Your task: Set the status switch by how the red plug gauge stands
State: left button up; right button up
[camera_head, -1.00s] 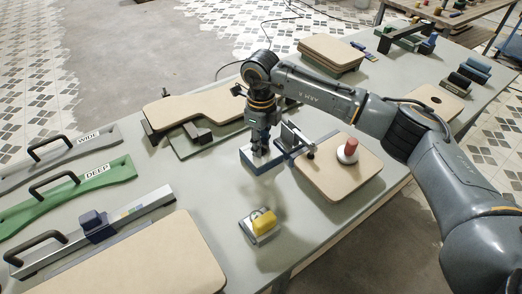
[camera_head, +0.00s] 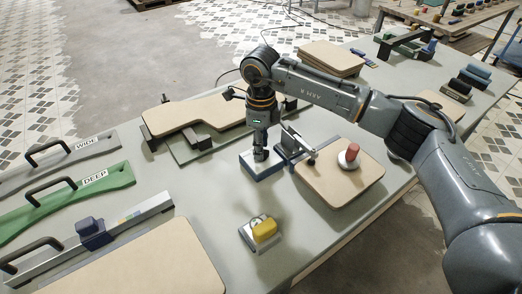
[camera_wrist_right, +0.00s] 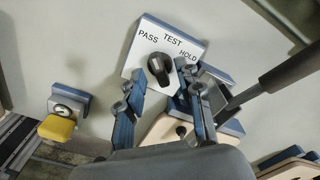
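The red plug gauge (camera_head: 352,152) stands about upright on a beige board (camera_head: 325,190), with a pale round collar below its red part. How deep it sits cannot be told. The status switch (camera_head: 263,168) is a small box with a blue base left of that board. In the right wrist view its white plate (camera_wrist_right: 183,40) reads PASS, TEST, HOLD around a black knob (camera_wrist_right: 160,68). My right gripper (camera_head: 261,153) points down over the switch. Its fingers (camera_wrist_right: 165,88) are apart around the knob; contact is unclear. The knob's exact setting is hard to read. My left gripper is out of view.
A yellow knob on a grey block (camera_head: 264,230) stands in front of the switch. A dark upright fixture (camera_head: 293,142) stands close on the switch's right. Green DEEP (camera_head: 100,195) and grey WIDE (camera_head: 55,165) handled templates lie left. Bare table lies between.

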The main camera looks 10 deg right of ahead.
jog(key=shift+r+p, duration=1.05)
jog(key=shift+r, duration=1.6)
